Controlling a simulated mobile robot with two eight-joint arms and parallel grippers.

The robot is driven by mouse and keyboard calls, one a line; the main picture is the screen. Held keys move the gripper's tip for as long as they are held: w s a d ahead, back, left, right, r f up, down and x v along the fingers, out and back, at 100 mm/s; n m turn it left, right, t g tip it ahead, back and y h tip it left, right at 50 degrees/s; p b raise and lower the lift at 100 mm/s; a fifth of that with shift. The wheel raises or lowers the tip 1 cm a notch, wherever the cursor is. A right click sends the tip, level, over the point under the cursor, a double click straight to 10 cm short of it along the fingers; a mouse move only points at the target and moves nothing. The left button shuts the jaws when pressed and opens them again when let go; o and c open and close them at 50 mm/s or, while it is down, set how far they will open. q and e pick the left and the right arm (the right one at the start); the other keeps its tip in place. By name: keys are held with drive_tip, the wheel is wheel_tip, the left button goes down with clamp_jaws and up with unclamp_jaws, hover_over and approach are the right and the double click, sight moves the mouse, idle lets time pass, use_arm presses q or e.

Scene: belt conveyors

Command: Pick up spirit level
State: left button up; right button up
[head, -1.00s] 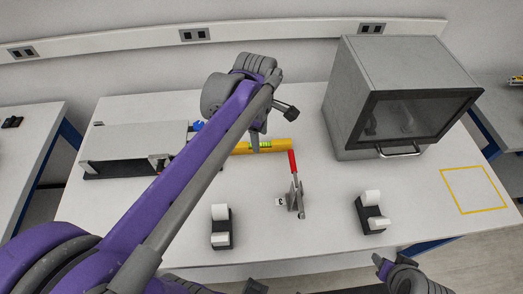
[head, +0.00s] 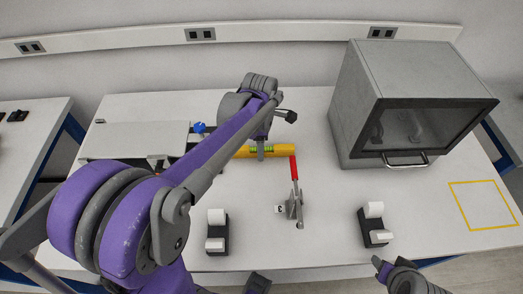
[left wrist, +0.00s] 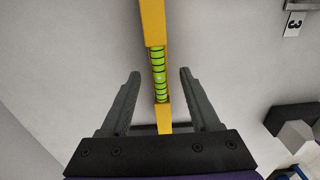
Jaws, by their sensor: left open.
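The yellow spirit level (head: 278,151) lies on the white table, left of the oven-like box, its right end close to a red-handled clamp. My left arm crosses over its left part in the head view. The left wrist view shows the level (left wrist: 152,22) running between the fingers, with its green vial (left wrist: 158,72) midway between them. My left gripper (left wrist: 160,76) is open, its fingers on both sides of the level with visible gaps. In the head view the left gripper (head: 261,150) is at the level, partly hidden.
The red-handled clamp (head: 294,203) stands just in front of the level's right end. A grey box with a glass door (head: 405,110) stands at the right. A flat grey device (head: 135,140) is at the left.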

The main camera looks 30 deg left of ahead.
use_arm(q)
drive_tip(key=shift+f, duration=0.75)
clamp_jaws()
